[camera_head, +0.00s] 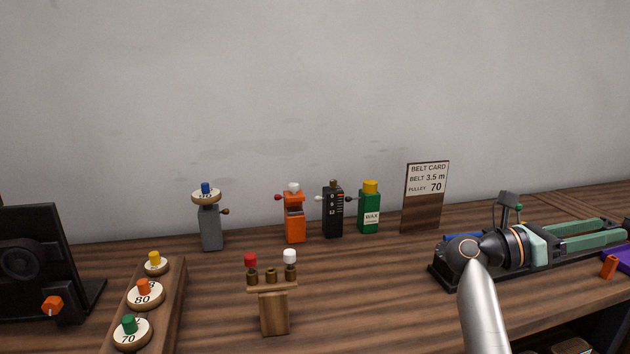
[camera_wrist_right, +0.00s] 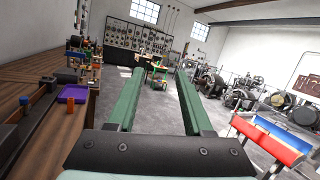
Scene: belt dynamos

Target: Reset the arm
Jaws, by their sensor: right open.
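My right gripper (camera_head: 614,231) reaches toward the right edge in the head view, above the right part of the bench. Its two green fingers also show in the right wrist view (camera_wrist_right: 160,76). They stand apart with nothing between them. The silver link of my right arm rises from the bottom of the head view. My left gripper is in neither view.
The wooden bench (camera_head: 385,290) holds a pulley rack (camera_head: 173,292), a peg stand (camera_head: 274,312), a grey post with a pulley (camera_head: 211,228), several bottle-sized devices and a belt card (camera_head: 425,196). A purple tray (camera_wrist_right: 74,93) lies near the bench edge. Open floor lies beyond.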

